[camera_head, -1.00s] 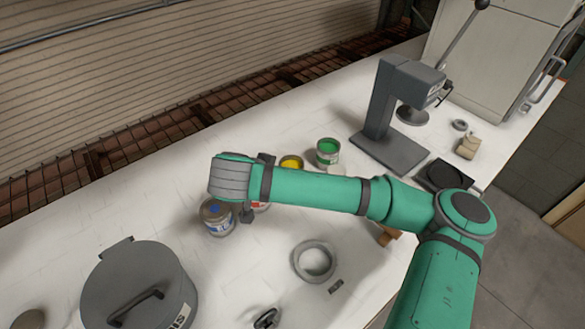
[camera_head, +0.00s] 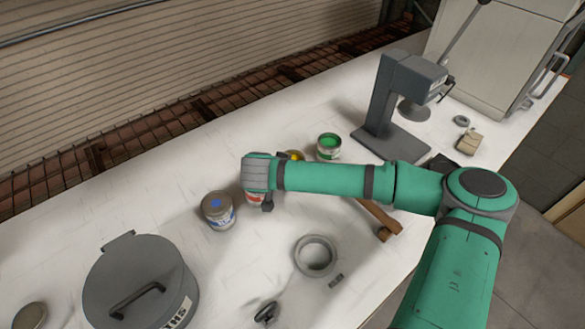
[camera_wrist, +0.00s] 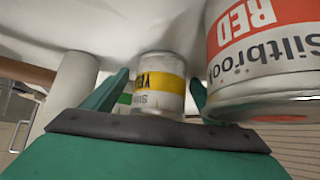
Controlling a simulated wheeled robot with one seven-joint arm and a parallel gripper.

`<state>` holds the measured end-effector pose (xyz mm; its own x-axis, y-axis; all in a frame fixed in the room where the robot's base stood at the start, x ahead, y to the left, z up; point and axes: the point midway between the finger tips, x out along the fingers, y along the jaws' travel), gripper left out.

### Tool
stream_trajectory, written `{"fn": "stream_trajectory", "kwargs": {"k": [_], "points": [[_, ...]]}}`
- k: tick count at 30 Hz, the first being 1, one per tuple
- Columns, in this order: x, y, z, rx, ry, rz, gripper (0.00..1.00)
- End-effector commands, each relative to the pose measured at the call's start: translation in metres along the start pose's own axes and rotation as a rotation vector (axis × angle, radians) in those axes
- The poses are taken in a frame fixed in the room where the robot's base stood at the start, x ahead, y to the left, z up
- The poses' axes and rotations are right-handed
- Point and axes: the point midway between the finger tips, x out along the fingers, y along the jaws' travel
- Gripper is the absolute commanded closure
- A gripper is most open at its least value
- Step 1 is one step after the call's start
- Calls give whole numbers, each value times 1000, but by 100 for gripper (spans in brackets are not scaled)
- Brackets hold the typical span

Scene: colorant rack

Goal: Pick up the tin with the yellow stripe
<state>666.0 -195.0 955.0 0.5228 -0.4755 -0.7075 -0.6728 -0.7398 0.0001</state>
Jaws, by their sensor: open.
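The tin with the yellow stripe (camera_wrist: 160,88) shows in the wrist view, upside down in the picture, between the two green fingers of my gripper (camera_wrist: 159,78). The fingers are open, with a gap visible on the tin's left side; I cannot tell whether either touches it. In the head view only a small part of the yellow tin (camera_head: 296,155) shows behind my arm, and the fingers are hidden there. The red-labelled tin (camera_wrist: 262,50) is large and close at the right of the wrist view; in the head view the red tin (camera_head: 255,198) is mostly covered by my wrist.
A blue-marked tin (camera_head: 218,211) stands left of my wrist and a green tin (camera_head: 329,147) behind my arm. A grey stand (camera_head: 385,110) is at the back right.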

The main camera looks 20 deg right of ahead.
Motion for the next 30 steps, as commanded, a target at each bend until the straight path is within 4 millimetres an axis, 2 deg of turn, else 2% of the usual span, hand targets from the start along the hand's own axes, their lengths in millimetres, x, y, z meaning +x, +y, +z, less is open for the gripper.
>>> {"fn": "stream_trajectory", "kwargs": {"k": [5, 9, 11, 12, 23, 30], "points": [[0, -2, 1, -2, 0, -2, 22], [-1, -3, 1, -4, 0, -4, 55], [-1, -4, 1, -4, 0, -4, 69], [-1, -4, 1, -4, 0, -4, 73], [-4, -8, 2, -8, 1, -9, 73], [-7, -3, -5, -3, 1, -3, 73]]}}
